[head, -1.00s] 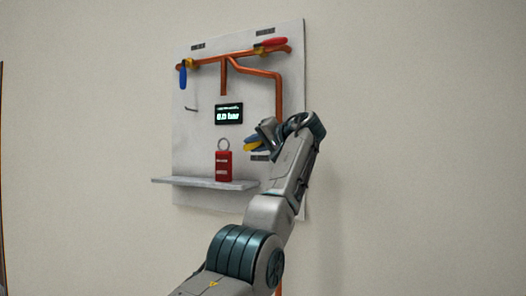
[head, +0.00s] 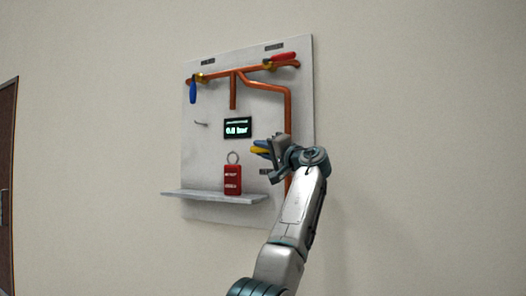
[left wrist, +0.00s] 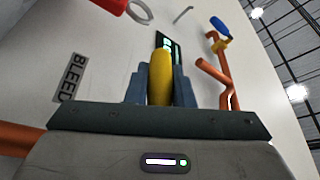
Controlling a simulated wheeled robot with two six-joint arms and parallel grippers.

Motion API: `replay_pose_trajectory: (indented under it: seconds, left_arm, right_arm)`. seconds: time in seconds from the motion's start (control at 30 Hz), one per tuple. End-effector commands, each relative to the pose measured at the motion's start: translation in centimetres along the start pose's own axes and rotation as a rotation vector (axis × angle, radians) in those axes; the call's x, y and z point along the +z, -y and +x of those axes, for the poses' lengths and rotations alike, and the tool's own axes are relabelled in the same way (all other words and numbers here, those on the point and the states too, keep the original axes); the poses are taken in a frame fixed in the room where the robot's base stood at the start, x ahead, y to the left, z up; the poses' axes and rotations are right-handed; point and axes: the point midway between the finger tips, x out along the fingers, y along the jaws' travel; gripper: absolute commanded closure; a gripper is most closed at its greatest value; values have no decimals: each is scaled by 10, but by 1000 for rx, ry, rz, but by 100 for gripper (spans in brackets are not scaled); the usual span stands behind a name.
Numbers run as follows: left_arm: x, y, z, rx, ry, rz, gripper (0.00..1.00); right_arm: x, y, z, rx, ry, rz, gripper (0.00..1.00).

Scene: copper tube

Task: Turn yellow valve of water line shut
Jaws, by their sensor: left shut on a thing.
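The yellow valve handle (head: 259,150) sticks out to the left of my left gripper (head: 266,147) in the head view, low on the right copper pipe. In the left wrist view the yellow handle (left wrist: 160,78) lies between the two fingers of my left gripper (left wrist: 160,88), which is shut on it. The valve body is hidden behind the gripper. A label reading BLEED (left wrist: 71,78) is on the board beside it. My right gripper is not in view.
The white board (head: 215,150) carries copper pipes (head: 232,95), a blue lever (head: 193,92), a red lever (head: 283,57), a small hook (head: 201,124) and a display (head: 237,128). A red padlock (head: 233,180) stands on the shelf (head: 205,196). A brown door (head: 8,180) is at far left.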

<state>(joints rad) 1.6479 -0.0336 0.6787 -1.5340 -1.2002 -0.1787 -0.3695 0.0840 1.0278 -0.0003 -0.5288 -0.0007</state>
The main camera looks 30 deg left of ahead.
Motion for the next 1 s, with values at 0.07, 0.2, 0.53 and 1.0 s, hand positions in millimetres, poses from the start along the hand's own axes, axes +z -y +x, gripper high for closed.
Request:
replay_pose_trajectory:
  seconds: [0.07,0.2,0.53,1.0]
  left_arm:
    - [0,1,0,-4,-2,2,100]
    - [0,1,0,-4,-2,2,100]
    - [0,1,0,-2,-1,1,57]
    - [1,-3,-36,1,-4,0,57]
  right_arm:
    - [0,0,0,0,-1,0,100]
    - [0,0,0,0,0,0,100]
    - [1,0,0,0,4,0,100]
    - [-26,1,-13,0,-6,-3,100]
